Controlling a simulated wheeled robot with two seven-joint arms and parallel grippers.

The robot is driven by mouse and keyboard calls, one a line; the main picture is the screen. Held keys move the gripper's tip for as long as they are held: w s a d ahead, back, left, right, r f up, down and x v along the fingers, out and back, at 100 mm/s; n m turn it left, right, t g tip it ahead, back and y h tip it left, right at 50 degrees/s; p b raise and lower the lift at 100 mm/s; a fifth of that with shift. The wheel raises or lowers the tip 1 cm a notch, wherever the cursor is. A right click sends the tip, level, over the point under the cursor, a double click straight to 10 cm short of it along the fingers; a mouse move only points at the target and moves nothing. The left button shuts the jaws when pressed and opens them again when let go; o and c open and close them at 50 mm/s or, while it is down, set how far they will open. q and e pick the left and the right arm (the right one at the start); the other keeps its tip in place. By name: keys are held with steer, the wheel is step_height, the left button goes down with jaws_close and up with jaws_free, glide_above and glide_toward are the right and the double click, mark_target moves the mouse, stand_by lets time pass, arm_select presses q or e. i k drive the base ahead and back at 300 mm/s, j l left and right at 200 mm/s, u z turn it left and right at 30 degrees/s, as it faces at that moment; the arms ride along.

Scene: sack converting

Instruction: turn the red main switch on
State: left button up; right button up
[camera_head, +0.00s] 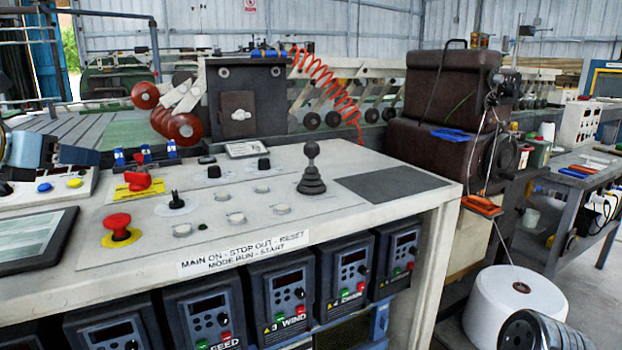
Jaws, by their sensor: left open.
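The red main switch (138,180) is a red rotary handle on a yellow plate, at the back left of the sloped grey control panel (330,212). A red mushroom button (117,222) on a round yellow base stands nearer the front. My left gripper (58,157) is at the left edge, open and empty, left of the switch and apart from it. Part of it is cut off by the picture edge. A label (243,253) on the panel's front edge reads "MAIN ON - STOP OUT - RESET, MODE RUN - START".
Black knobs (176,200), several flat buttons and a black joystick (311,170) stand on the panel. A dark tablet (33,240) and a box with blue and yellow buttons (45,187) lie at left. Drive units (283,300) sit below. A white roll (515,303) stands right.

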mark_target(138, 181)
steer(key=k+l, duration=0.45)
steer(key=l, duration=0.15)
steer(key=k+l, duration=0.45)
steer(key=l, duration=0.15)
